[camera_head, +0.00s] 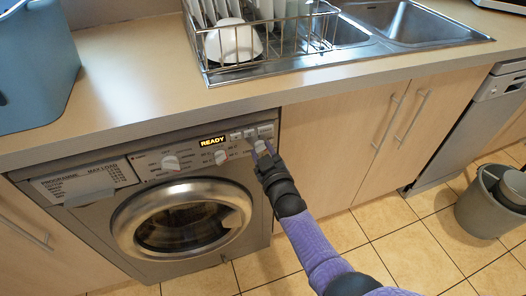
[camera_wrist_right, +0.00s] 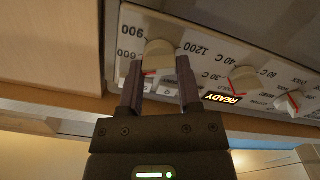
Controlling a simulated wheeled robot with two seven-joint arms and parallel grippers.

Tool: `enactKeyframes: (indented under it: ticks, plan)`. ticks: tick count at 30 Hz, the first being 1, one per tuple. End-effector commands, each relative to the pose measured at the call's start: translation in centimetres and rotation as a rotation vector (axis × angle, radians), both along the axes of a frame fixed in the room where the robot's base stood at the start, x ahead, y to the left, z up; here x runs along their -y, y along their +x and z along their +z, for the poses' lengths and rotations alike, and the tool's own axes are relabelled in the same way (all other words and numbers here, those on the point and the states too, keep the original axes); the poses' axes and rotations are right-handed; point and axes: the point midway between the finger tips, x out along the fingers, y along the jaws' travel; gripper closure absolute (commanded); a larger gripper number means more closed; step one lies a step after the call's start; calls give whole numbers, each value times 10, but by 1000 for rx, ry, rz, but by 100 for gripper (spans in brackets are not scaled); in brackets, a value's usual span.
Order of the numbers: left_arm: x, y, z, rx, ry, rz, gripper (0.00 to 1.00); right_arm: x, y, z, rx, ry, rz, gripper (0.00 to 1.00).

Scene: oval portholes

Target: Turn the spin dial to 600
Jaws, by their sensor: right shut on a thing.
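The spin dial (camera_wrist_right: 161,50) is a pale beige knob on the washing machine panel, seen upside down in the right wrist view. The numbers 900, 600 and 1200 are printed around it. A red mark shows at its lower-left edge; I cannot tell exactly which number it points at. My right gripper (camera_wrist_right: 160,68) is shut on the dial, with one dark finger on each side. In the head view my right gripper (camera_head: 263,154) reaches the panel's right end and mostly hides the dial. My left gripper is not in view.
The washing machine (camera_head: 272,215) has a lit READY display (camera_head: 213,142), two other dials (camera_head: 171,162) (camera_head: 221,157) and a round door (camera_head: 181,220). The countertop (camera_head: 130,75) overhangs the panel.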

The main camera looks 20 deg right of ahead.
Motion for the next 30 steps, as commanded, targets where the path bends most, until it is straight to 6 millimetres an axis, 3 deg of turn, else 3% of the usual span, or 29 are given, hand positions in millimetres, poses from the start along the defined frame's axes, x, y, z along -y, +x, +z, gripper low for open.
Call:
enactKeyframes:
  ticks: [11, 12, 17, 26, 30]
  plan:
    - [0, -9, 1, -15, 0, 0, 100, 0, 0, -1, -3, -4, 1, 100]
    - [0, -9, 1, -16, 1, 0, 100, 0, 0, -1, -3, -4, 1, 54]
    - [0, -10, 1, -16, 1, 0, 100, 0, 0, -1, -2, -4, 0, 21]
    - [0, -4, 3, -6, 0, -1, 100, 0, -2, 0, -1, -4, 0, 21]
    - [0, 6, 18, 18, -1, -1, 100, 1, -24, 5, -1, -4, 0, 21]
